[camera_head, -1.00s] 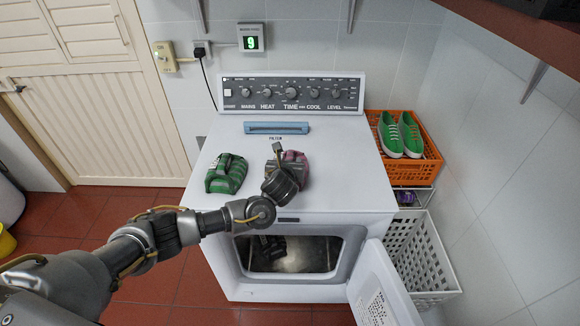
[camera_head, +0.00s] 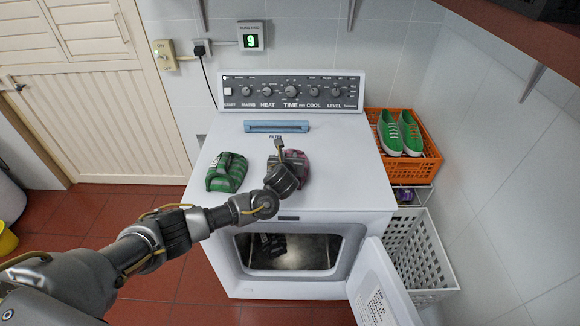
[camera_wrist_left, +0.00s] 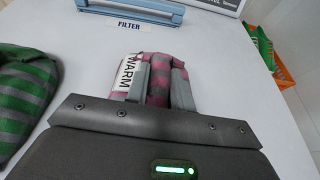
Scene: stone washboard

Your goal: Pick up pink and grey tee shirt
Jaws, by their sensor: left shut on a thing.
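The pink and grey tee shirt (camera_head: 299,165) is a folded bundle on top of the white dryer (camera_head: 340,190), partly hidden behind my left gripper (camera_head: 279,160) and wrist. In the left wrist view the tee shirt (camera_wrist_left: 157,62) sits between the two grey fingers of my left gripper (camera_wrist_left: 159,84), which are shut on it. Printed letters "WARM" show beside the left finger. I cannot tell if the shirt is clear of the dryer top. My right gripper is not in view.
A green striped folded garment (camera_head: 227,172) lies left of the gripper. A blue filter handle (camera_head: 276,127) is behind it. The dryer door (camera_head: 383,290) hangs open below. An orange crate (camera_head: 420,163) with green shoes and a white basket (camera_head: 425,255) stand at right.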

